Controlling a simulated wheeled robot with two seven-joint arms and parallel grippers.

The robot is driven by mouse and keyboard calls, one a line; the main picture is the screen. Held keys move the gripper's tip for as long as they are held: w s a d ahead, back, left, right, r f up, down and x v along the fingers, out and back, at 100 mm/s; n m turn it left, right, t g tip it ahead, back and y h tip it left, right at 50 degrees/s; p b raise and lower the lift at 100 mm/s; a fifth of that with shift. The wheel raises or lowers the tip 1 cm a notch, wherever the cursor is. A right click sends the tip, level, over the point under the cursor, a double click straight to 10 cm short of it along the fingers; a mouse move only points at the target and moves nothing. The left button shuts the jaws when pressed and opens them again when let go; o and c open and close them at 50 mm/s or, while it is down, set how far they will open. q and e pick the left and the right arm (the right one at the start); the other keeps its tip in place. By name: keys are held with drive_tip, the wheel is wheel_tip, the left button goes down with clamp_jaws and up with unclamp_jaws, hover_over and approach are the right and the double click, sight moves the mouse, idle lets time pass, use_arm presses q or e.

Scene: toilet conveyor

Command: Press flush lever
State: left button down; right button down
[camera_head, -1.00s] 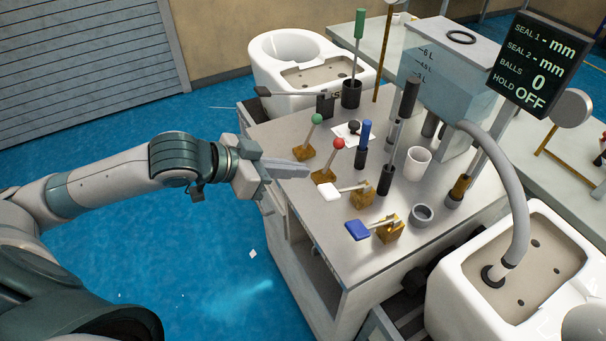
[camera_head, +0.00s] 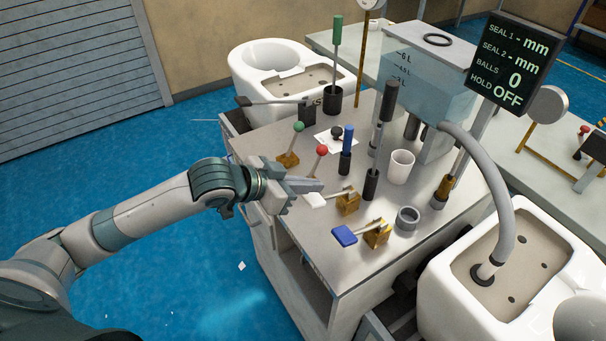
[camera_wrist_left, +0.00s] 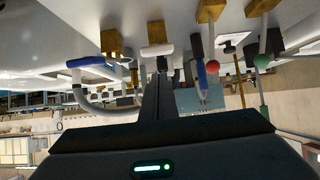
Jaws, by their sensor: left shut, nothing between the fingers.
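Two paddle levers on brass blocks stand near the table's front edge: a white paddle (camera_head: 314,200) and a blue paddle (camera_head: 344,236). My left gripper (camera_head: 316,186) is shut and empty, just beside and seemingly above the white paddle; I cannot tell if they touch. In the left wrist view, its fingers (camera_wrist_left: 160,90) point toward the white paddle (camera_wrist_left: 157,50), and the blue paddle (camera_wrist_left: 86,62) is to the left. A red-ball lever (camera_head: 321,150) and a green-ball lever (camera_head: 298,126) stand behind the gripper, which hides the red lever's base. My right gripper is not in view.
A white cup (camera_head: 401,166), a grey ring (camera_head: 407,219) and upright dark-handled tools share the grey tabletop (camera_head: 310,236). White toilet bowls stand behind (camera_head: 250,60) and at right (camera_head: 560,250). A clear tank (camera_head: 420,85) and a display reading HOLD OFF (camera_head: 513,60) are behind.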

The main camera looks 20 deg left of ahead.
use_arm(q)
drive_tip(key=shift+s+a+f, duration=0.15)
drive_tip(key=shift+s+f, duration=0.05)
drive_tip(key=shift+f, duration=0.35)
drive_tip(key=shift+s+a+f, duration=0.1)
drive_tip(key=shift+s+f, duration=0.05)
drive_tip(key=shift+f, duration=0.4)
drive_tip(key=shift+f, duration=0.1)
